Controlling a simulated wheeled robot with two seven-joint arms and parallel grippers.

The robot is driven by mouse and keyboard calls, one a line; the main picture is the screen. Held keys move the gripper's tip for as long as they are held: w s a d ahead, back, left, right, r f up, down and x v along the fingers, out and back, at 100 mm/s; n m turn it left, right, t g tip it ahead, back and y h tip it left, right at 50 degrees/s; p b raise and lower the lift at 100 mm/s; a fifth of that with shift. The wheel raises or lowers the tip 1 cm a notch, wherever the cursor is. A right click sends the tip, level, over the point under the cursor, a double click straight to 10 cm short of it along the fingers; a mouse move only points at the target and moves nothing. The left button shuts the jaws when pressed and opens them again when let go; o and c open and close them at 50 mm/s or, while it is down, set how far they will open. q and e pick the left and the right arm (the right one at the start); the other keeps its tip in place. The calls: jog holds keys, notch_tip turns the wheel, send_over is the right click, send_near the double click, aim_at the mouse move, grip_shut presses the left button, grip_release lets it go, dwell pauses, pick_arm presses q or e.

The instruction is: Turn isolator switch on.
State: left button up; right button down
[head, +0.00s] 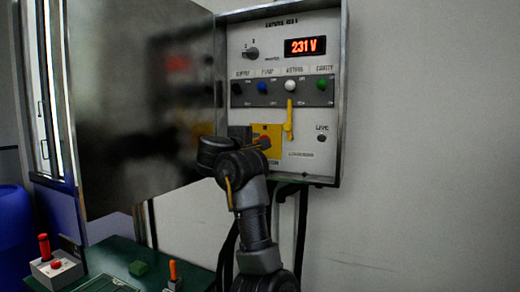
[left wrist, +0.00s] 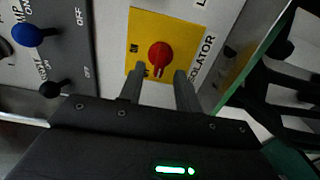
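The isolator switch is a red round knob (head: 264,142) on a yellow plate (head: 274,131), low on the panel in the head view. In the left wrist view the red knob (left wrist: 160,55) sits on its yellow plate (left wrist: 176,22) marked ISOLATOR alongside. A small pale mark shows on the knob's lower part; its exact setting is hard to read. My left gripper (left wrist: 159,72) is open, with one finger at each side just short of the knob. No clear contact shows. In the head view my left gripper (head: 246,140) partly covers the plate's left side. My right gripper is out of view.
The grey panel box (head: 283,20) has its door (head: 130,110) swung open to the left. A yellow lever (head: 289,120) hangs just right of the plate. Coloured knobs sit above, and a display (head: 305,46) reads 231 V. A green table (head: 115,258) stands below left.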

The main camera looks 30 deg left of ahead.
pick_arm(q)
jog(key=shift+w, duration=1.8)
jog(key=shift+c, duration=0.3)
grip_shut()
